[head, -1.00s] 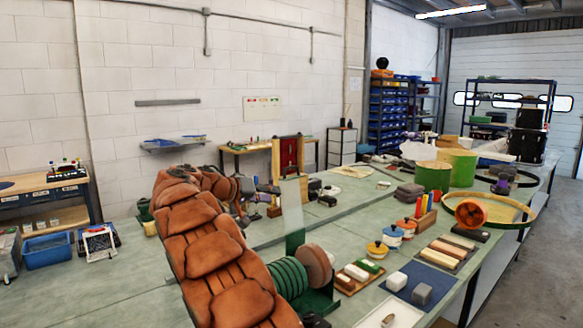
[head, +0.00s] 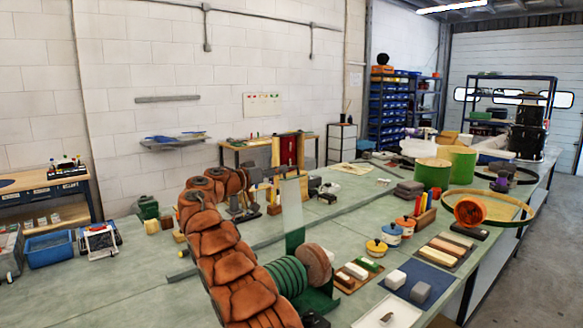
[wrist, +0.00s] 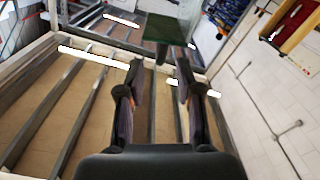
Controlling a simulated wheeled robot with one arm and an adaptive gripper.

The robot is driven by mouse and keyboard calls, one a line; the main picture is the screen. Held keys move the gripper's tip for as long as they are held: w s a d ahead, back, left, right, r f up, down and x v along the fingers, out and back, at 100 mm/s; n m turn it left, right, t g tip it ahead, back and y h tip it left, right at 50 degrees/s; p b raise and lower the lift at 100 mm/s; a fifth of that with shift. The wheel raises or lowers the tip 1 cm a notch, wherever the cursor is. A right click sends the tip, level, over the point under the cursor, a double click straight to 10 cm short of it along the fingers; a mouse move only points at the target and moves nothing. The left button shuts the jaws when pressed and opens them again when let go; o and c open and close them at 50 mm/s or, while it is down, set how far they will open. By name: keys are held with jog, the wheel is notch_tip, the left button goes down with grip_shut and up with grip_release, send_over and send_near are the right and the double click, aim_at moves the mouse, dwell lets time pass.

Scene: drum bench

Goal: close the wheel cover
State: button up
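The wheel cover (head: 292,205) is a flat panel standing upright above the wheel unit, pale on top and green lower down. Below it are a stack of green discs (head: 286,276) and a brown round wheel (head: 315,266) on a green base. In the wrist view a dark green plate (wrist: 165,28), apparently the cover, lies beyond my fingertips. My gripper (wrist: 159,75) is open, with nothing seen between its fingers. In the head view its end is left of the cover, hard to make out among dark items behind my arm.
A tray of small blocks (head: 350,281), a blue mat (head: 425,275) and lidded pots (head: 377,248) are right of the wheel. Green drums (head: 433,175) and a hoop (head: 520,211) stand farther back.

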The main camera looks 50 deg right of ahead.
aim_at(291, 168)
jog(key=d, duration=0.1)
jog(key=d+p, duration=0.1)
jog(key=d, duration=0.1)
jog(key=d+p, duration=0.1)
jog(key=d, duration=0.1)
jog(key=shift+s+r, duration=0.2)
jog(key=shift+s, duration=0.05)
jog(key=shift+s+d+f+p, duration=0.1)
jog(key=shift+d+f+p, duration=0.05)
jog(key=shift+d+p, duration=0.45)
grip_shut()
